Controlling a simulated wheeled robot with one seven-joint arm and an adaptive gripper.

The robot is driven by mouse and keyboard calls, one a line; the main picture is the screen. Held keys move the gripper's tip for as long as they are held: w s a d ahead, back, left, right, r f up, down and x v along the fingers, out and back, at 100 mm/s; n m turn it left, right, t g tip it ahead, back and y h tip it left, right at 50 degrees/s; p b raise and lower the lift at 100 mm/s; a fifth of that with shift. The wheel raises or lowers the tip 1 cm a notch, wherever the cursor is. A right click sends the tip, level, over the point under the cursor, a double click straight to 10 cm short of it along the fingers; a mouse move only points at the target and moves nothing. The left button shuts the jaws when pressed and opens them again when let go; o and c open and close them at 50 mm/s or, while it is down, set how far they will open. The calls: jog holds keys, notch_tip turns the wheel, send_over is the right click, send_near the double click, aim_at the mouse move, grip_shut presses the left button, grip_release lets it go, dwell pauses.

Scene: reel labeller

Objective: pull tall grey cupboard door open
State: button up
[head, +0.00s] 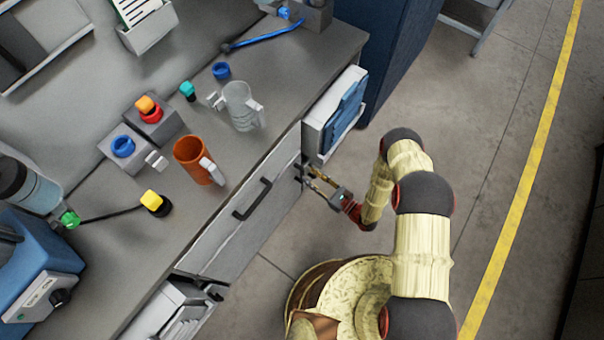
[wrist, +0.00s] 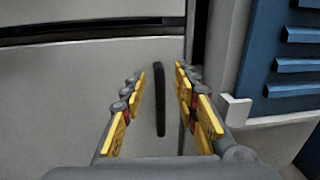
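The grey cupboard door (wrist: 60,100) fills much of the wrist view as a flat light-grey panel below a dark horizontal gap. It looks closed. Its upright black bar handle (wrist: 160,110) stands near the door's right edge. My gripper (wrist: 160,74) is open, with yellow-padded fingers on either side of the handle. I see space between the handle and both fingers; how deep the fingers reach is hard to tell. In the head view my gripper (head: 314,181) is at the bench front, below the worktop edge. The door is seen steeply from above there.
A drawer front with a dark handle (head: 252,198) is above and left. A white holder with blue slats (head: 338,112) juts out just right of the door. The worktop holds an orange mug (head: 197,161) and a clear jug (head: 241,107). Floor (head: 455,130) right of my arm is clear.

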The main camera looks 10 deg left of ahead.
aim_at(303, 175)
notch_tip(303, 175, down, 4)
jog(key=s+d+m+t+h, duration=0.1)
jog(key=s, duration=0.1)
jog(key=shift+w+b+x, duration=0.25)
jog(key=shift+b+x, duration=0.6)
jog(key=shift+x, duration=2.85)
jog(key=shift+d, duration=0.15)
jog(key=c, duration=0.4)
jog(key=c, duration=0.3)
grip_shut()
